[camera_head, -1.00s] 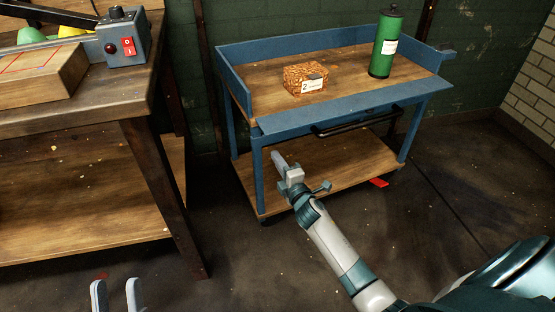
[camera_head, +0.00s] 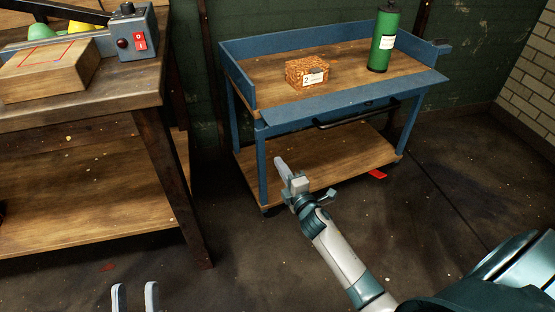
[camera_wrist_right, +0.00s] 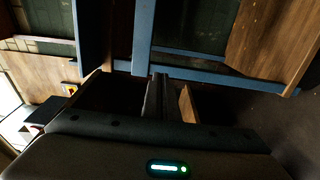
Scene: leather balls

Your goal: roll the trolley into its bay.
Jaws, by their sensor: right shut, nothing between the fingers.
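The trolley (camera_head: 355,100) has a blue frame, a wooden top and a wooden lower shelf. It stands by the green wall, with a black handle (camera_head: 345,118) along its front. Its blue frame (camera_wrist_right: 144,35) also shows in the right wrist view. My left gripper (camera_head: 135,296) is open and empty at the bottom left.
A wooden workbench (camera_head: 100,114) with a switch box (camera_head: 136,38) stands left of the trolley. On the trolley's top are a brown box (camera_head: 306,73) and a green cylinder (camera_head: 383,40).

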